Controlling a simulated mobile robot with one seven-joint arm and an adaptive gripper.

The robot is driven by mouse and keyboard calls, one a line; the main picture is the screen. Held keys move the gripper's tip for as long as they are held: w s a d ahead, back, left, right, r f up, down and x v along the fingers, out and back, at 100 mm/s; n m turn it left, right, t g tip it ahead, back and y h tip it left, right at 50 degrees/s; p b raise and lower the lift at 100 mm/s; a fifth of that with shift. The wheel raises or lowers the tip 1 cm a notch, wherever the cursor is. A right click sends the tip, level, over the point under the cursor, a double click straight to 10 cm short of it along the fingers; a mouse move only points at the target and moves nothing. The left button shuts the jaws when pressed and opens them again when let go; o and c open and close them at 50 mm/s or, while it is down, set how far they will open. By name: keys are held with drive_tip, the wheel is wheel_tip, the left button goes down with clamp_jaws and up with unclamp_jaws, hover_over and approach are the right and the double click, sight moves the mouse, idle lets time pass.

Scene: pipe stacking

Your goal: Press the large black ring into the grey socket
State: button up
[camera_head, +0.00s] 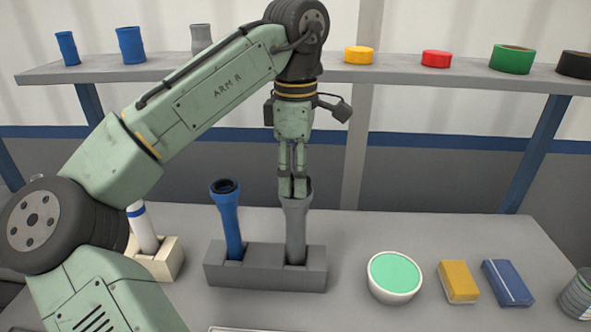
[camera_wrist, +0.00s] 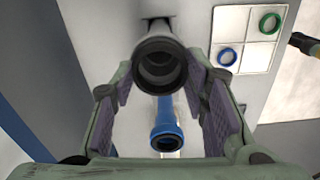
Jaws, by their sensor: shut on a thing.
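The grey socket is the flared mouth at the top of a grey pipe (camera_head: 295,230), which stands upright in a grey block (camera_head: 250,268). My gripper (camera_head: 294,182) points straight down over that mouth, its fingertips at the rim. It is shut on the large black ring (camera_head: 300,187), which shows dark between the fingertips. In the wrist view the black ring (camera_wrist: 160,48) lies between the finger pads, lined up with the grey pipe (camera_wrist: 158,25). I cannot tell how deep it sits. A blue pipe (camera_head: 230,225) with a dark ring in its mouth stands to the left.
A white tray (camera_wrist: 252,50) holds a blue ring and a green ring. A green-filled bowl (camera_head: 394,275), a yellow sponge (camera_head: 458,281) and a blue packet (camera_head: 507,282) lie right of the block. A beige holder (camera_head: 168,262) stands left. A shelf (camera_head: 420,76) runs behind.

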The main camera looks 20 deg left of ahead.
drive_tip(key=o, duration=0.9)
drive_tip(key=o, duration=0.4)
wheel_tip(320, 180, up, 7)
idle(1.1)
